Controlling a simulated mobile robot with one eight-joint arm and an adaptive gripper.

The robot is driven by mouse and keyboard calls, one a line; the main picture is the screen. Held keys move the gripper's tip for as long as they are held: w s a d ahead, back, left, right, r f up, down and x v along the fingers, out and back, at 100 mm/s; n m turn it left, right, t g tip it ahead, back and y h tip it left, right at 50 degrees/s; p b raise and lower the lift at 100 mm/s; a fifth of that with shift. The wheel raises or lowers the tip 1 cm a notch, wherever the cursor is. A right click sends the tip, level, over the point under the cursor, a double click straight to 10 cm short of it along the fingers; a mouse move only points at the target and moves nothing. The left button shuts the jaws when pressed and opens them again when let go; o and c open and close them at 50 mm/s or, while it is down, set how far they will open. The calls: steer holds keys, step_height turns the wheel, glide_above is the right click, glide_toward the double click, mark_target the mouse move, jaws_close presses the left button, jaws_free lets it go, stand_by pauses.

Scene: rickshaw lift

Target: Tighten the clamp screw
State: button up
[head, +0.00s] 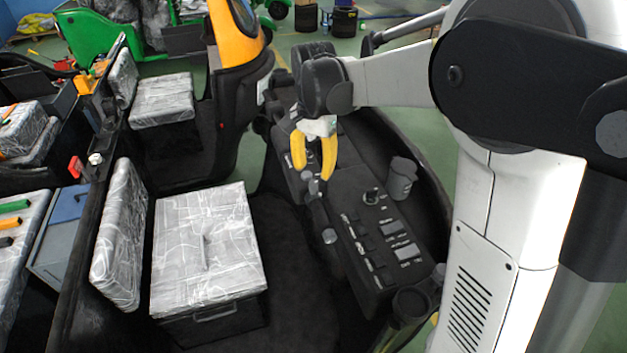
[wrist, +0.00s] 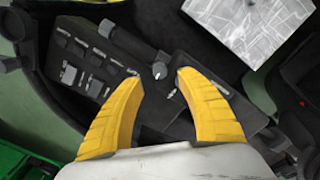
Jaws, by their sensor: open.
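My gripper (head: 313,173) has two curved yellow fingers, spread apart with nothing held. It hangs over the upper end of a black control console (head: 343,230). A small grey knob or lever head (head: 313,186) shows just below the fingertips in the head view. In the wrist view my gripper (wrist: 158,77) points at the console (wrist: 120,45), and a round grey knob (wrist: 160,71) appears between the fingertips. I cannot tell whether it touches a finger. No part is clearly recognisable as the clamp screw.
A dark cup (head: 400,178) stands on the console's right side, near a small joystick (head: 371,196). A plastic-wrapped seat (head: 205,240) is left of the console, with its wrapped backrest (head: 119,240). Another wrapped seat (head: 161,99) is farther back. Dark floor separates seat and console.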

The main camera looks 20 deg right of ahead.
mark_target(313, 181)
step_height(313, 181, up, 6)
stand_by(0.5)
steer(key=s+f+n+t+b, duration=0.3)
steer(key=s+f+b, duration=0.3)
steer(key=s, duration=0.4)
steer(key=s+f+n+t+b, duration=0.4)
steer(key=s+f+n+b, duration=0.2)
steer(key=s+f, duration=0.2)
steer(key=shift+s+f, duration=0.2)
steer(key=shift+s, duration=0.8)
steer(key=shift+o, duration=0.5)
